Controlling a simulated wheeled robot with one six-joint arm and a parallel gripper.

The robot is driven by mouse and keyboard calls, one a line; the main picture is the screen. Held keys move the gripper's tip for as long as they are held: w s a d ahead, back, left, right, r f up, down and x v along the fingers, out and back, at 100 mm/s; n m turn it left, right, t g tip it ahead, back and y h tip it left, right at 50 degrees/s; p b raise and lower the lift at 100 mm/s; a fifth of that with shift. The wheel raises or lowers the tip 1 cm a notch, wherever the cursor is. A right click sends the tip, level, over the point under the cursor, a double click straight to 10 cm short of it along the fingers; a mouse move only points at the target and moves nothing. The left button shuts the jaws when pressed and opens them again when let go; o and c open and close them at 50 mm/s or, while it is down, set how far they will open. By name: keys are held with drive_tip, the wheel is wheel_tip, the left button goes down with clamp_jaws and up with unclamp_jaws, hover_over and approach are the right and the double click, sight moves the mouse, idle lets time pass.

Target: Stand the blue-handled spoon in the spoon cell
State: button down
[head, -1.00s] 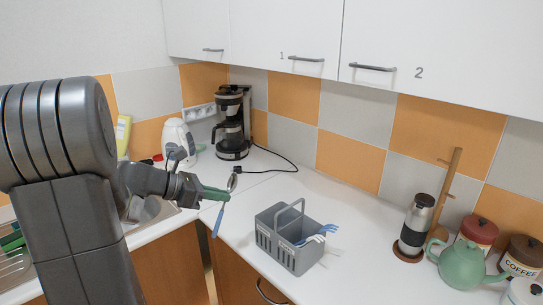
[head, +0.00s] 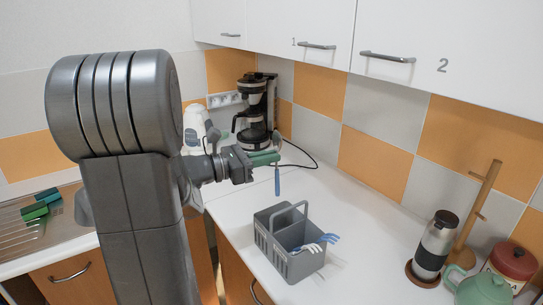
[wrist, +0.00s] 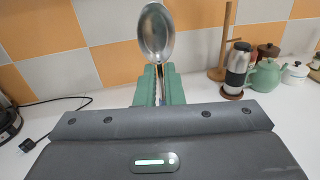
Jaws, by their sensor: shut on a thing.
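My gripper (head: 264,159) is shut on the spoon, its green fingers holding it above the counter, behind and left of the caddy in the head view. The spoon's blue handle (head: 277,182) hangs down, nearly upright, below the fingers. Its shiny metal bowl (wrist: 156,33) is up above the fingertips in the wrist view. The grey caddy (head: 278,260) with a carrying handle stands on the counter, apart from the spoon. Forks with white and blue parts (head: 325,241) lean out of its right side. I cannot tell which cell is the spoon cell.
A coffee maker (head: 256,112) and its cable stand behind the gripper. On the right are a steel flask (head: 435,245), a wooden stand (head: 478,215), a green teapot (head: 482,290) and a red canister (head: 512,264). The counter between caddy and tiled wall is clear.

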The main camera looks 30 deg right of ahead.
wheel_tip(320, 180, down, 16)
drive_tip(key=b, duration=1.1)
drive_tip(key=shift+r, duration=0.25)
drive_tip(key=c, duration=1.5)
unclamp_jaws()
drive_tip(key=a, duration=0.4)
drive_tip(key=w+a, duration=0.1)
drive_tip(key=a, duration=0.4)
drive_tip(key=a+b, duration=0.1)
drive_tip(key=a, duration=0.3)
drive_tip(key=shift+w+a, duration=0.25)
drive_tip(key=shift+a, duration=0.1)
drive_tip(key=shift+d, duration=0.1)
